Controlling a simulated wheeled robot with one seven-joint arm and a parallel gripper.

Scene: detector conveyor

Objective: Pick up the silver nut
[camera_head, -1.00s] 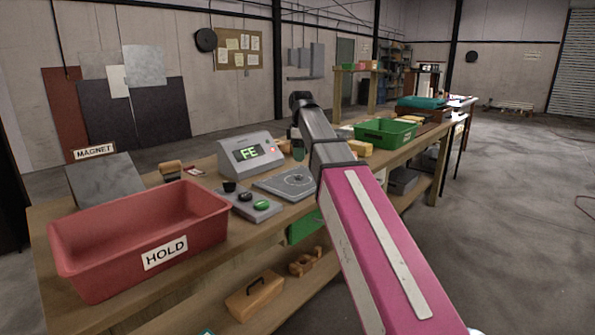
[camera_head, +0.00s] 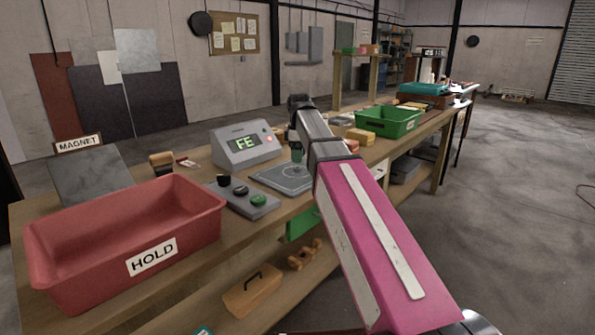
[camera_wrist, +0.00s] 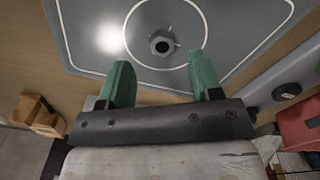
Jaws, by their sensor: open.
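The silver nut (camera_wrist: 162,43) shows in the wrist view as a hexagonal piece with a dark hole. It lies inside a white ring on the grey detector plate (camera_wrist: 85,40). My gripper (camera_wrist: 162,75) is open, with two green fingers. In the wrist picture the nut appears just beyond the fingertips, between their lines, and nothing is between the fingers. In the head view the plate (camera_head: 268,178) lies on the bench, and one green finger (camera_head: 297,152) shows over it.
A display box (camera_head: 246,146) reading FE stands behind the plate. A button panel (camera_head: 242,198) and the red HOLD bin (camera_head: 75,262) are to its left.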

